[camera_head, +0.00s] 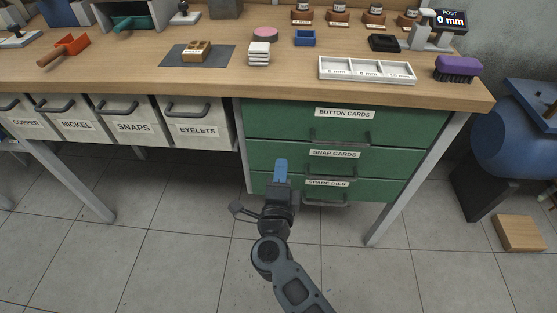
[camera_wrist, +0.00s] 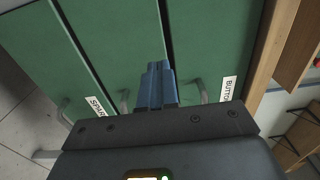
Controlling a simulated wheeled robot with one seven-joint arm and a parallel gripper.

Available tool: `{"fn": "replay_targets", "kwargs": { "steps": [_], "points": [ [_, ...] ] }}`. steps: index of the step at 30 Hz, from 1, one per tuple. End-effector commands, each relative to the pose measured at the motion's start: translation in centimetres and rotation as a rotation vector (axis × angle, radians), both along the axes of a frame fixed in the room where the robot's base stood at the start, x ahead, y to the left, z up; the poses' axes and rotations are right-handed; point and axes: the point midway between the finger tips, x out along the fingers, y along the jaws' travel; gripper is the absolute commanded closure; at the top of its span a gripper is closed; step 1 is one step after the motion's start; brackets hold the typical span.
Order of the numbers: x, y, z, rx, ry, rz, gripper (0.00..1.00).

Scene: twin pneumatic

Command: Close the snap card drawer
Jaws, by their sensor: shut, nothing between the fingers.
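The snap card drawer (camera_head: 365,160) is the middle green drawer front under the bench, with a "SNAP CARDS" label and a dark bar handle (camera_head: 332,171). It looks nearly flush with its neighbours; I cannot tell whether a small gap stays open. In the wrist view its green front (camera_wrist: 115,35) lies between two dark seams, its label hidden by my gripper. My gripper (camera_head: 281,165) has blue fingers, shut and empty, in front of the drawer's left part, left of the handle. The fingers also show in the wrist view (camera_wrist: 155,82); contact with the front cannot be told.
The button card drawer (camera_head: 285,119) is above and the spare dies drawer (camera_head: 375,190) below, both with protruding handles. The wooden bench top (camera_head: 290,86) overhangs them. A metal leg (camera_head: 402,190) stands at right. Pale bins (camera_head: 195,135) hang at left. The tiled floor in front is clear.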

Motion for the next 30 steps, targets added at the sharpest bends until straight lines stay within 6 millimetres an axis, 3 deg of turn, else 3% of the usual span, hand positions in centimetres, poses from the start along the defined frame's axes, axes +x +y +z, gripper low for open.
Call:
{"fn": "replay_targets", "kwargs": {
  "steps": [15, 26, 30],
  "points": [
    [-7.7, 0.3, 0.0, -0.001, 0.000, 0.000, 1.00],
    [-8.6, 0.3, 0.0, -0.001, -0.001, -0.001, 1.00],
    [-9.6, -0.7, 0.2, -0.027, -0.005, -0.002, 1.00]
  ]
}}
